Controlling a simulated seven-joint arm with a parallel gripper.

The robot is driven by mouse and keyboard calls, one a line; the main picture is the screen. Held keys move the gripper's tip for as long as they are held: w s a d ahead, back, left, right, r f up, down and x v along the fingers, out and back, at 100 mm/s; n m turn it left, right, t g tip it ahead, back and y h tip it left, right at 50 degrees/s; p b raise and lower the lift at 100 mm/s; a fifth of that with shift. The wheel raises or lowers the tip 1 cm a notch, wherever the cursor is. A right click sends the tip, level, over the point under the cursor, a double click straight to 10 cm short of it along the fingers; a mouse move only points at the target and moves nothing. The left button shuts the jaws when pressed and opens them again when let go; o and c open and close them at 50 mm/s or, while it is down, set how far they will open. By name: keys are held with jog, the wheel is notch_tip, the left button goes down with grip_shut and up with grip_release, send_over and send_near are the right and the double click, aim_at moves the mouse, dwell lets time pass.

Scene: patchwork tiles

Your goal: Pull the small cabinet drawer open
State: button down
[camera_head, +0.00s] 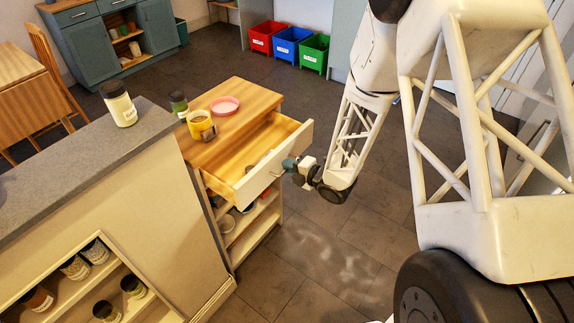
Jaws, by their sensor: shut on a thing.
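The small wooden cabinet (223,149) stands left of centre, against the end of the grey counter. Its top drawer (273,167) is pulled well out toward the right, and its wooden inside shows, with a small item in it that I cannot make out. My gripper (289,167) is at the middle of the cream drawer front, shut on the drawer handle (276,174), which is mostly hidden by the fingers. My white lattice arm reaches in from the upper right.
A yellow mug (201,125), a pink dish (225,105) and a dark-lidded jar (179,104) stand on the cabinet top. Another jar (119,104) stands on the grey counter (75,160). Open shelves below hold dishes. The tiled floor (330,250) in front is clear.

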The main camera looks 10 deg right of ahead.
jog(key=c, duration=1.2)
grip_release()
jog(key=shift+c, duration=0.2)
jog(key=v, duration=0.7)
jog(key=shift+s+d, duration=0.25)
jog(key=shift+d, duration=0.05)
jog(key=shift+r, duration=0.1)
